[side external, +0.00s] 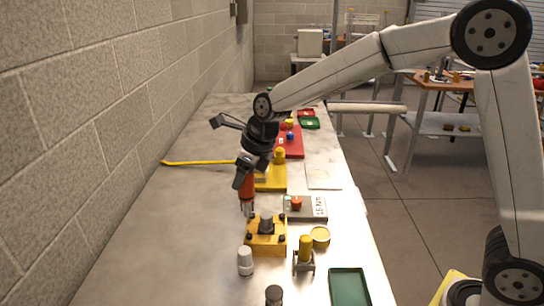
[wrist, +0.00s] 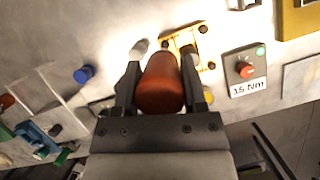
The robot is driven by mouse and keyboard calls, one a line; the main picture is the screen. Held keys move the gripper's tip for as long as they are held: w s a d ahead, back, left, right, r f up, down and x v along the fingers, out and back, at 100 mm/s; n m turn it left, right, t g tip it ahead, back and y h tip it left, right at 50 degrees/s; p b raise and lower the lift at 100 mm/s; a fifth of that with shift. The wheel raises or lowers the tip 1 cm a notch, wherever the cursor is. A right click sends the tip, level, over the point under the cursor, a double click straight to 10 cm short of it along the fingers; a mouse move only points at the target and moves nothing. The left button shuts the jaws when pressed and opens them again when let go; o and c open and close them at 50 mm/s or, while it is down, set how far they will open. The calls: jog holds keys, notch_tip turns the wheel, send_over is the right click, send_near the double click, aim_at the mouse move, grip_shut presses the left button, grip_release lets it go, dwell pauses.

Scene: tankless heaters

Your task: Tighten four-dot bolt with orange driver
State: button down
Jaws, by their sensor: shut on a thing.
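My gripper (side external: 245,174) is shut on the orange driver (side external: 247,188), which hangs roughly upright with its tip down. In the wrist view the driver's orange handle (wrist: 162,85) fills the space between the two fingers. The yellow fixture (side external: 256,250) stands on the table just in front of the driver, with a grey post in its middle and dark bolts at its corners. The driver's tip is near the fixture's far left corner; I cannot tell whether it touches a bolt. The fixture also shows in the wrist view (wrist: 210,62), partly hidden by the gripper. Bolt dot marks are too small to read.
A grey box (side external: 318,207) labelled 1.5 Nm, with a red knob, stands to the right. A white cylinder (side external: 245,262), a yellow cylinder on a stand (side external: 305,246) and a green tray (side external: 350,289) are nearer. A yellow bar (side external: 195,162) lies by the wall. The table's left side is clear.

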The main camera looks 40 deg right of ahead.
aim_at(244, 200)
jog(key=shift+f, duration=2.85)
jog(key=shift+f, duration=0.7)
dwell(1.3)
jog(key=shift+r, duration=3.65)
